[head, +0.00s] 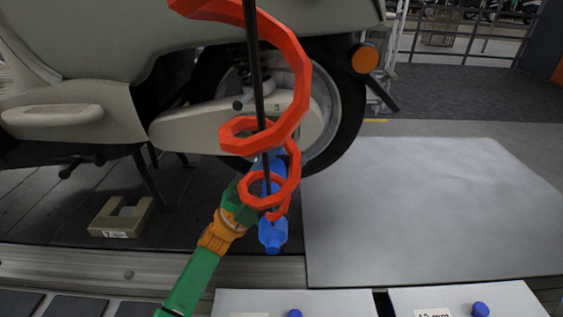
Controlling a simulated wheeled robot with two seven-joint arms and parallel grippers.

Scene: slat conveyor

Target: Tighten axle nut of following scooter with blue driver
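The blue driver (272,236) hangs in front of the scooter, partly hidden behind a red coiled hose (297,80) and a black line. The grey scooter (110,40) stands behind, its rear wheel (349,105) partly covered by a pale housing (190,129). I cannot make out the axle nut; the hose and line cross the housing near the wheel. My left gripper (254,188), on a green and orange arm from the bottom, is at the driver. The coil hides its fingertips, so I cannot tell whether they are closed on it. My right gripper is not in view.
A beige U-shaped block (121,217) with a label lies on the dark slats at left. A pale, bare panel (425,205) fills the right. White panels (345,303) with blue knobs (480,309) lie along the bottom; one label reads 12 mm. A metal rail (80,268) edges the slats.

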